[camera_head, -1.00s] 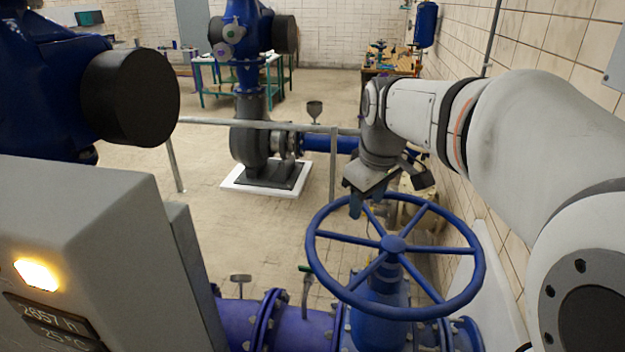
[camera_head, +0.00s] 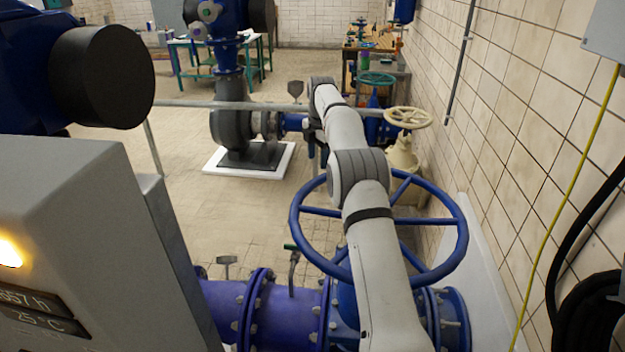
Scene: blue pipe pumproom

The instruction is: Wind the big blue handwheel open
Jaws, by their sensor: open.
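The big blue handwheel (camera_head: 463,232) lies roughly level on top of the blue valve, right of centre. My arm crosses over it from the bottom edge and hides its hub and parts of its rim and spokes. The left rim and left spoke show, as do the right rim and some right spokes. The wrist end of my arm is beyond the wheel's far rim, up and to the left. My gripper is hidden behind my own arm, so I cannot see its fingers or whether they touch the wheel.
A grey cabinet (camera_head: 80,215) with a lit lamp stands at the left. A grey rail (camera_head: 215,105) runs behind the wheel. A cream handwheel (camera_head: 408,117) and a green one (camera_head: 376,78) stand beyond. The tiled wall (camera_head: 530,120) closes the right side, with hanging cables (camera_head: 575,250).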

